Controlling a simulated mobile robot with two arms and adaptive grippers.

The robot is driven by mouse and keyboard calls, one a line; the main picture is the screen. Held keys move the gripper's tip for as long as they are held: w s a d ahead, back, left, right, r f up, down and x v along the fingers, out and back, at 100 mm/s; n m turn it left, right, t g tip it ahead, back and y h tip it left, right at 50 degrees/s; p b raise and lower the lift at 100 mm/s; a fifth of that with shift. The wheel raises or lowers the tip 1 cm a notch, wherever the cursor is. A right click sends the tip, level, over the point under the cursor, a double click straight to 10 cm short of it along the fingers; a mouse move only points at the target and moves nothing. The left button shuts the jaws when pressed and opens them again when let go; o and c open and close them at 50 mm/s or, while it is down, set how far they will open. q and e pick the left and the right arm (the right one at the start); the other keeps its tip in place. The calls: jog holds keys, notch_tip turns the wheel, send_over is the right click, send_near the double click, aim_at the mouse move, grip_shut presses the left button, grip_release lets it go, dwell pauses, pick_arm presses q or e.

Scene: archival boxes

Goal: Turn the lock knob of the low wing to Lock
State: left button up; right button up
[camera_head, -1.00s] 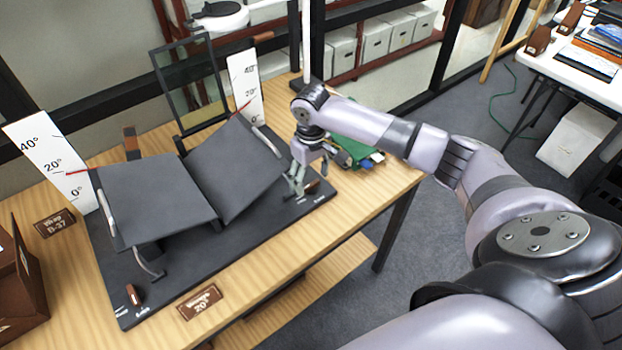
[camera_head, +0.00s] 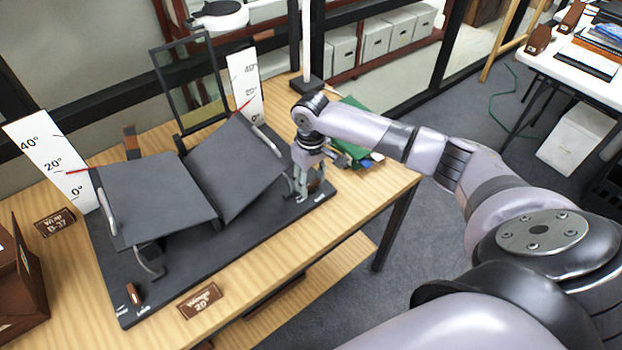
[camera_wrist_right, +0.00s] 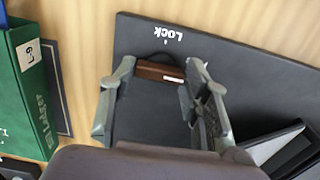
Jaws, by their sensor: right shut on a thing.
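The cradle has two dark wings, a left wing (camera_head: 150,198) and a right wing (camera_head: 235,168), both tilted on a black base (camera_head: 190,270). A brown lock knob (camera_wrist_right: 160,72) is on the base beside the printed word Lock (camera_wrist_right: 168,32). My right gripper (camera_wrist_right: 160,80) is shut on this knob, its fingers on either side of it. In the head view my right gripper (camera_head: 301,190) is low at the base's right end, partly hiding the knob. Another brown knob (camera_head: 134,293) is at the front left corner. My left gripper is not in view.
Angle gauges stand at the left (camera_head: 50,160) and right (camera_head: 246,85). A green book (camera_head: 352,150) lies behind my right gripper and shows in the wrist view (camera_wrist_right: 25,90). A brown box (camera_head: 20,285) is at the left table edge. The front table strip holds a brown label (camera_head: 200,301).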

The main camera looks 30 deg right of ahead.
jog(key=c, duration=0.3)
jog(key=shift+c, duration=0.2)
